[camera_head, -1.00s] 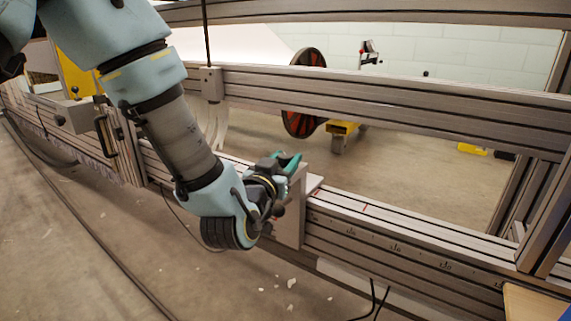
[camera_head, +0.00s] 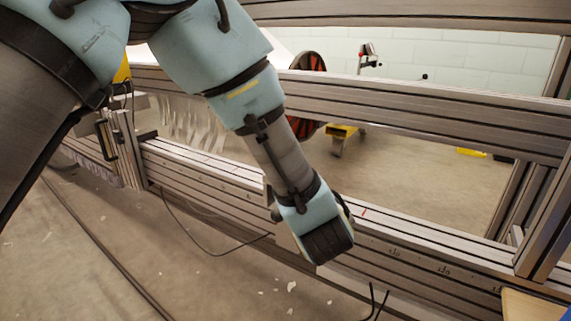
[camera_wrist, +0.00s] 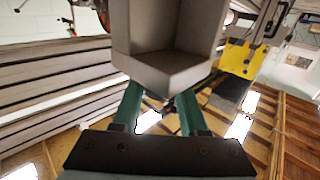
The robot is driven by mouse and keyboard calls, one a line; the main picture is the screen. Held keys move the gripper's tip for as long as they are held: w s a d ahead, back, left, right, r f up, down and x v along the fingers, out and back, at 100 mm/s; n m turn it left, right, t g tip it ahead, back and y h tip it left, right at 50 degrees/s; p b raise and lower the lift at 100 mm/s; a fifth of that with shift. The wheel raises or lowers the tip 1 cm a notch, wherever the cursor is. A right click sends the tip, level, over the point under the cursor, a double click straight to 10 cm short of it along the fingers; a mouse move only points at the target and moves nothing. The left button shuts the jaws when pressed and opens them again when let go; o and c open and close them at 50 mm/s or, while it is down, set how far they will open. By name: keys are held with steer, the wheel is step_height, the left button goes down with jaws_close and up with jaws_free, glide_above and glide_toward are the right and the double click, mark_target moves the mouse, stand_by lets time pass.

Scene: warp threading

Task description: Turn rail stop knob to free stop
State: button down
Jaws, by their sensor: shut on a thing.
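The rail stop is a grey block on the lower rail; part of it (camera_head: 284,237) shows left of my wrist in the head view. In the wrist view the grey stop block (camera_wrist: 165,60) fills the top middle, in front of the fingertips. My gripper (camera_wrist: 160,104) has two green fingers reaching up under the block with a gap between them. A small dark part shows between them, which appears to be the stop knob; the block hides most of it. My gripper is shut on it. In the head view my own wrist hides the fingers and the knob.
The lower rail (camera_head: 415,265), with a marked scale, runs right from the stop. An upper rail (camera_head: 430,115) runs above and behind it. A black cable (camera_head: 200,240) hangs below the rail at left. The floor in front is open, with small white scraps.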

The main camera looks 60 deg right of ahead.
stand_by(0.3)
steer(key=shift+c, duration=2.2)
jaws_free()
steer(key=p+v, duration=0.3)
steer(key=v, duration=0.7)
steer(key=shift+s+a, duration=0.25)
steer(key=shift+s, duration=0.05)
steer(key=shift+s, duration=0.1)
